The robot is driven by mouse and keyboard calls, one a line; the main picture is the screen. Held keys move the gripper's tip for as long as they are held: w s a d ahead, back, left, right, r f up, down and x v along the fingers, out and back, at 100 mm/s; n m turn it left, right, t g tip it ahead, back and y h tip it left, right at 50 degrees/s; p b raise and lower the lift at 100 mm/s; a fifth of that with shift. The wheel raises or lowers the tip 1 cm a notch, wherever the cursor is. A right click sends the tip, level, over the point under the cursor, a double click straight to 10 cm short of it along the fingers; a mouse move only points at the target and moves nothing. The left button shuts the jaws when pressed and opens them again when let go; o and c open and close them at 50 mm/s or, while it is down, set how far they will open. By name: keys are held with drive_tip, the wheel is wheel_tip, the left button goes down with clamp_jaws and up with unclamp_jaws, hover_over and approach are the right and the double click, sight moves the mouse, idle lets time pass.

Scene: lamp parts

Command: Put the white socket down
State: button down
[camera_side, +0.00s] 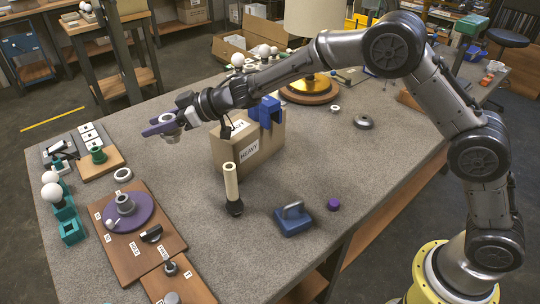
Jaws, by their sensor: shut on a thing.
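My gripper (165,130) is held above the left part of the table, left of the cardboard box. Its purple fingers are shut on a small pale piece, the white socket (168,117), of which only a little shows. The fingers and the wrist hide the rest of it. The wooden board (167,222) below and to the left carries a purple disc (143,215) with a grey ringed part (125,204) on it. A white ring (122,175) lies on the table just behind this board.
A cardboard box (262,150) marked HEAVY stands under my forearm, with a blue clamp (267,111) on it. A cream tube (231,182) stands upright in front. A blue handled block (293,219) and purple knob (333,204) lie right. Teal holders (70,232) line the left edge.

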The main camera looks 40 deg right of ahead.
wheel_tip(320, 180, up, 5)
drive_tip(key=s+d, duration=0.5)
drive_tip(key=d, duration=0.8)
drive_tip(key=s+d, duration=0.5)
drive_tip(key=d, duration=0.8)
drive_tip(key=s+d, duration=0.3)
drive_tip(key=s, duration=0.9)
drive_tip(key=s+d, duration=0.4)
drive_tip(key=s, duration=0.8)
wheel_tip(320, 180, down, 10)
drive_tip(key=w+f, duration=0.3)
drive_tip(key=w, duration=0.1)
drive_tip(key=w+f, duration=0.3)
drive_tip(key=w, duration=0.2)
drive_tip(key=w+d+f, duration=0.1)
drive_tip(key=w+f, duration=0.2)
drive_tip(key=w, duration=0.1)
drive_tip(key=shift+w+f, duration=0.2)
drive_tip(key=shift+w, duration=0.15)
drive_tip(key=shift+w+f, duration=0.15)
drive_tip(key=shift+f, duration=1.55)
